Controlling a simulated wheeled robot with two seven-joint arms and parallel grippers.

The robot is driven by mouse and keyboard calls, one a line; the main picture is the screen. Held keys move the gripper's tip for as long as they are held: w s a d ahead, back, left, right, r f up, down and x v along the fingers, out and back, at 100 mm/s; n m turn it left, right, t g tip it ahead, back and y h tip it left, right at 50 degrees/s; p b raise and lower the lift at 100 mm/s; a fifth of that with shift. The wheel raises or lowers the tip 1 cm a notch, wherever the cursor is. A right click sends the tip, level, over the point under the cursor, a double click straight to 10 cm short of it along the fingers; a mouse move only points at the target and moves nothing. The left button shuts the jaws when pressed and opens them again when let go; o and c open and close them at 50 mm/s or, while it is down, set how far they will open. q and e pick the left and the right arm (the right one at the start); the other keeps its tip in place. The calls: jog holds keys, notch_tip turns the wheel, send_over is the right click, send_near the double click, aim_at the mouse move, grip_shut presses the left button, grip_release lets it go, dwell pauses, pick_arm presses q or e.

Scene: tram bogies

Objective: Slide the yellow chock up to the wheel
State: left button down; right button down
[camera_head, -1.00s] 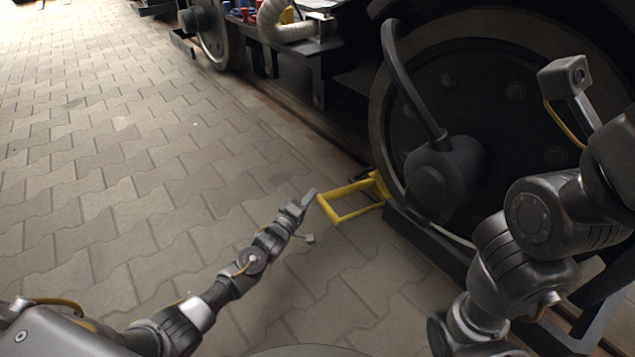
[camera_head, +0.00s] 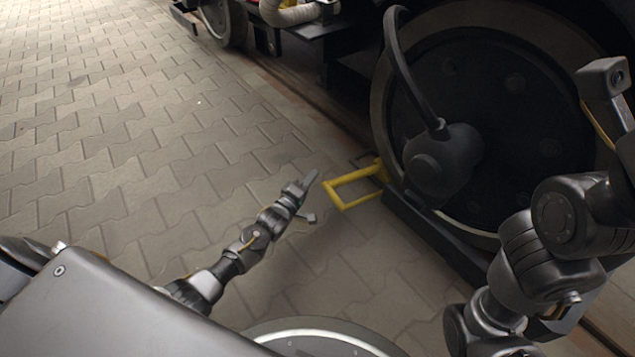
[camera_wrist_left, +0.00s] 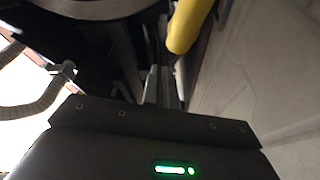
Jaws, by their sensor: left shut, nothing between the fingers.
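The yellow chock (camera_head: 342,203), an open frame with a handle-like near end, lies on the paving against the lower left of the big dark wheel (camera_head: 505,110). Its far end is close to the wheel rim; I cannot tell whether they touch. My left gripper (camera_head: 311,179) is shut and empty, just left of the chock's near end. In the left wrist view, the shut fingers (camera_wrist_left: 161,86) lie beside a rounded yellow bar of the chock (camera_wrist_left: 188,28), with a small apparent gap. My right arm shows at the right, but its gripper is out of view.
A dark rail (camera_head: 440,235) runs along the ground under the wheel. The paving (camera_head: 130,130) to the left is clear. A curved dark pipe (camera_head: 408,70) stands before the wheel.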

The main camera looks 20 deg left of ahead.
pick_arm(q)
jog(key=r+p+v, duration=0.1)
jog(key=p+v, duration=0.4)
jog(key=v, duration=0.4)
jog(key=shift+s+a+f, duration=0.25)
jog(key=shift+s+a, duration=0.05)
jog(key=shift+a, duration=0.1)
